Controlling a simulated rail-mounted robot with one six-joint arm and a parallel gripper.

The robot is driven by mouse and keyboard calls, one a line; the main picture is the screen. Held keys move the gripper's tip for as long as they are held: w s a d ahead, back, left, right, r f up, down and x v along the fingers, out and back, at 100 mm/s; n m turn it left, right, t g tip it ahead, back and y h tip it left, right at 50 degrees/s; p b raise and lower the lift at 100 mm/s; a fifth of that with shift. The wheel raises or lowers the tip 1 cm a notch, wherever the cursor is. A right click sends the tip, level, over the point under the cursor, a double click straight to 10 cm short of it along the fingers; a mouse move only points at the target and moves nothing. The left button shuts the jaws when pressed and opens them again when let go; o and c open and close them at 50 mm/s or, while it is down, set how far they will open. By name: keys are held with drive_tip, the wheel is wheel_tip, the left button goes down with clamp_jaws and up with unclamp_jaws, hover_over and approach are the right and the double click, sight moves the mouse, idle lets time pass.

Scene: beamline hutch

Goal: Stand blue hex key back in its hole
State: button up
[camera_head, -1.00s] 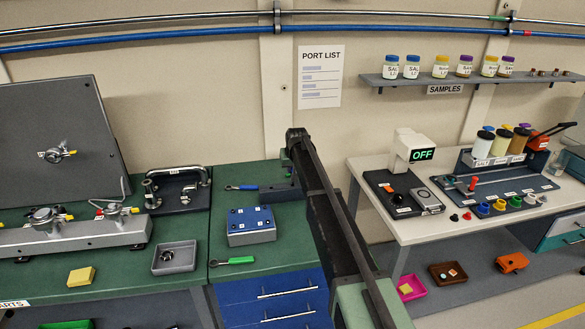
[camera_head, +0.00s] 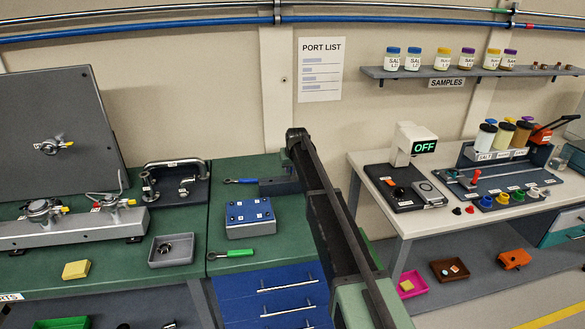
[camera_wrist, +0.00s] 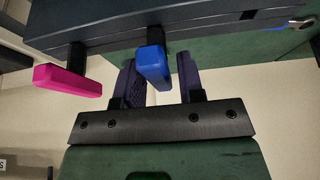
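In the wrist view a blue hex key (camera_wrist: 153,66) shows its blue end between my gripper's two dark fingers (camera_wrist: 162,82). Its dark shank meets a dark holder block (camera_wrist: 120,27). The blue end overlaps the left finger, and a narrow gap shows toward the right finger; whether the fingers press on it I cannot tell. A pink hex key (camera_wrist: 68,80) stands in the same block to the left. How deep the blue key sits is hidden. In the head view the block (camera_head: 280,186) shows partly behind my arm; my gripper and the keys are hidden there.
A blue-handled tool (camera_head: 240,181) lies left of the block on the green bench. A blue box (camera_head: 250,220) and a green-handled tool (camera_head: 232,253) are in front. A grey tray (camera_head: 171,250) is farther left. The white table (camera_head: 405,225) stands to the right.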

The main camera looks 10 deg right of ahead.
drive_tip(key=shift+o, duration=0.9)
drive_tip(key=p+v, duration=1)
drive_tip(key=v, duration=0.1)
drive_tip(key=s+f+g+b, duration=0.2)
drive_tip(key=s+f, duration=0.1)
drive_tip(key=s, duration=1.9)
drive_tip(key=s+f+g+b, duration=0.2)
drive_tip(key=s+f, duration=0.1)
drive_tip(key=s, duration=2)
drive_tip(key=shift+s+f+g+b, duration=0.15)
drive_tip(key=shift+g+b, duration=0.25)
